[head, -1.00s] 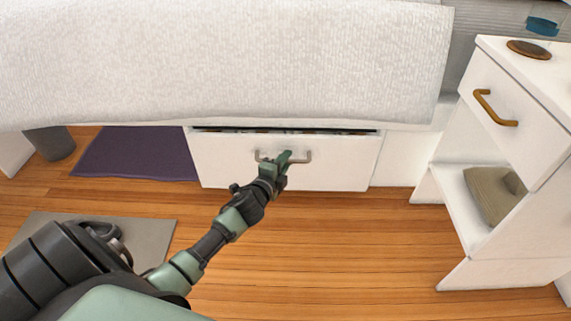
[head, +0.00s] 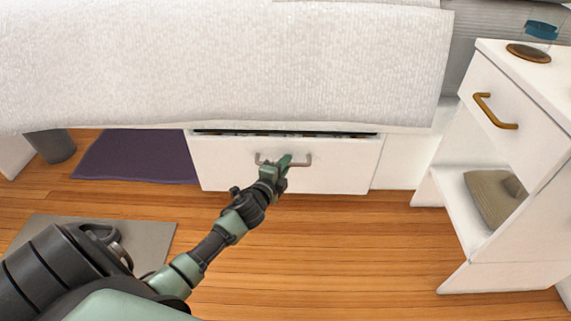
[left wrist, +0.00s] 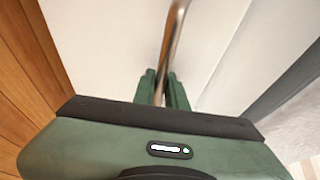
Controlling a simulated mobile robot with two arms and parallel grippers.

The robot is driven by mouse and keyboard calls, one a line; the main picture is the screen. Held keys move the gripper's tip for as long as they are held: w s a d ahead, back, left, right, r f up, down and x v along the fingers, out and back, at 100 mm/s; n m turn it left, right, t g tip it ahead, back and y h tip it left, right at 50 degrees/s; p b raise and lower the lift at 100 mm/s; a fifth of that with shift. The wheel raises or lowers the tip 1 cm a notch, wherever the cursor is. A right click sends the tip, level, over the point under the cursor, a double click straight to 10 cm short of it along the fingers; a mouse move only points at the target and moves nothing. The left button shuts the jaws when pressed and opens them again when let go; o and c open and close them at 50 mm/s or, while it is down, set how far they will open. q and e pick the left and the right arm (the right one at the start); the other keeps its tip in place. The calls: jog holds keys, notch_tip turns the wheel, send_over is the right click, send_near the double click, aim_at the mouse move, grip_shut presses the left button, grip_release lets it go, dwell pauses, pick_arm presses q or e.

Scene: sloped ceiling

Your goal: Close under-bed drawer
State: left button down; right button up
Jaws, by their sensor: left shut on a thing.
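The white under-bed drawer (head: 335,170) sits below the bed's overhang in the head view. It stands slightly open, with a dark gap along its top edge. Its metal bar handle (head: 304,160) is on the front face; the handle also shows in the left wrist view (left wrist: 176,30), running between the fingers. My left gripper (head: 282,165) is at the handle, shut on it; its green fingers show in the left wrist view (left wrist: 161,88) on either side of the bar. The contents of the drawer are mostly hidden. My right gripper is not in view.
A white bed cover (head: 230,65) hangs over the drawer. A white nightstand (head: 515,160) with a brass handle stands at the right. A purple mat (head: 135,157), a grey mat (head: 150,238) and a dark bin (head: 52,146) lie left. The wooden floor (head: 340,255) in front is clear.

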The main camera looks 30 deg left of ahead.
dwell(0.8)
pick_arm(q)
jog(key=w+a, duration=0.2)
jog(key=w, duration=0.1)
jog(key=shift+w+a, duration=0.15)
jog(key=shift+w, duration=0.15)
jog(key=c, duration=1.7)
grip_release()
jog(key=shift+c, duration=0.2)
jog(key=shift+r, duration=0.1)
